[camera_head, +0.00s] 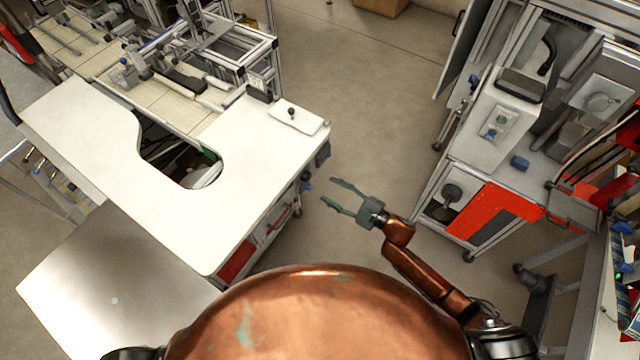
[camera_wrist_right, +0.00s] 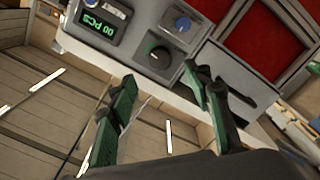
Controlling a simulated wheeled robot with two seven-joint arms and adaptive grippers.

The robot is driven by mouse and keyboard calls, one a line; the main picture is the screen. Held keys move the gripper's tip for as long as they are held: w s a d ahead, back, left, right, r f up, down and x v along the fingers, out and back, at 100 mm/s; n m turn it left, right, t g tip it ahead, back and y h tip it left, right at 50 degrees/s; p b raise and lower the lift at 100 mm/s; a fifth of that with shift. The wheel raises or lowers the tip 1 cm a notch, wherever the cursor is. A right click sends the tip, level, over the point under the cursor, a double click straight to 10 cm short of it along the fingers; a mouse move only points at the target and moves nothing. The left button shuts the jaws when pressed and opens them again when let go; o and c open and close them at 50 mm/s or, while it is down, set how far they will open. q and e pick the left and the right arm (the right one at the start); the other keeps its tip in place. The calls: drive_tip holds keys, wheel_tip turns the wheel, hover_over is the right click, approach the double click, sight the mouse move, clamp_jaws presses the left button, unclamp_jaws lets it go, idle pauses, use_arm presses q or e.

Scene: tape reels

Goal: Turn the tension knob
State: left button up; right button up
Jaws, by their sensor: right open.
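In the right wrist view, a black round knob (camera_wrist_right: 158,55) with a green mark sits on a grey panel (camera_wrist_right: 140,28). A blue knob (camera_wrist_right: 182,23) sits on a plate above and to its right. No readable label shows which one is the tension knob. My right gripper (camera_head: 330,192) is open and empty beside the white table's right side. In the wrist view its fingers (camera_wrist_right: 160,78) are spread, with the black knob appearing beyond the gap between them. No contact shows. My left gripper is out of view.
The white table (camera_head: 230,225) with a cutout stands left of my right gripper. A machine cart with a red panel (camera_head: 490,212) stands right. Open floor (camera_head: 370,120) lies between.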

drive_tip(key=shift+v, duration=1.65)
